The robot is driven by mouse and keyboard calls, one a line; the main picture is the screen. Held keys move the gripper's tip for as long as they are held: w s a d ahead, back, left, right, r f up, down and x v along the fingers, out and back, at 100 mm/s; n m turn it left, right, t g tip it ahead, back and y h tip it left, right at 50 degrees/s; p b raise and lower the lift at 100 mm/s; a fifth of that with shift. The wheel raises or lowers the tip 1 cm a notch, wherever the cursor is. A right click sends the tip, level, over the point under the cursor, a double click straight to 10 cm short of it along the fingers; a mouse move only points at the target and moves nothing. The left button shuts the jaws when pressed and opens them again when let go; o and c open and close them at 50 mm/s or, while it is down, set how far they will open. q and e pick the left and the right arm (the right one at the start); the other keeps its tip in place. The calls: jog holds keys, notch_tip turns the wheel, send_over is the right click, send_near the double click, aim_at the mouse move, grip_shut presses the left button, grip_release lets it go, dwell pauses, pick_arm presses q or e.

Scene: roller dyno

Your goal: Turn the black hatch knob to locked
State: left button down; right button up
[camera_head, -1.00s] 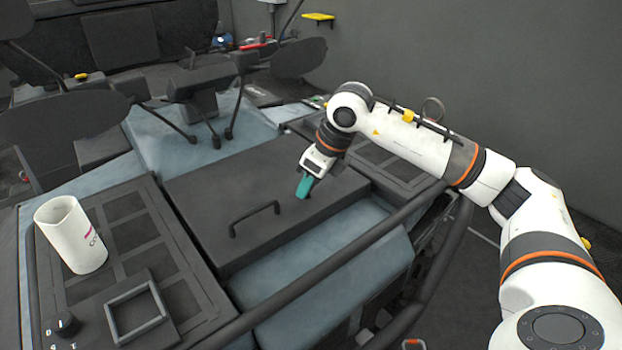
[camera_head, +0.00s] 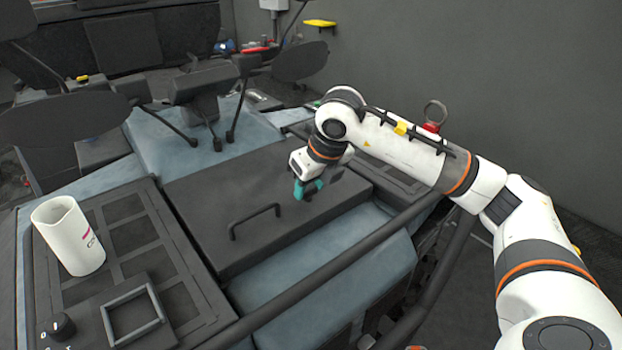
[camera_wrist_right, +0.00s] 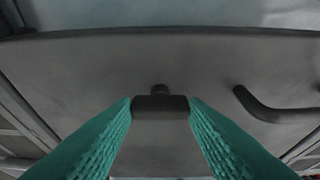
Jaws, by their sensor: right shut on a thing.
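The dark hatch lid (camera_head: 225,195) lies flat in the middle of the head view, with a bar handle (camera_head: 255,220) on it. My right gripper (camera_head: 308,190), with teal fingers, is over the lid's right part. In the right wrist view its fingers are closed on both sides of the black hatch knob (camera_wrist_right: 160,104), which has a small nub on its far side. The handle also shows there (camera_wrist_right: 270,105), to the right of the fingers. In the head view the fingers hide the knob. My left gripper is out of view.
A white mug (camera_head: 68,236) stands on the left panel, near a square frame (camera_head: 137,310) and another black knob (camera_head: 62,326). A dark rail (camera_head: 335,270) crosses in front of the lid. A grey wall rises at the right.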

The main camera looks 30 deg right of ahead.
jog(key=o, duration=1)
jog(key=shift+r, duration=0.15)
jog(key=v, duration=1.2)
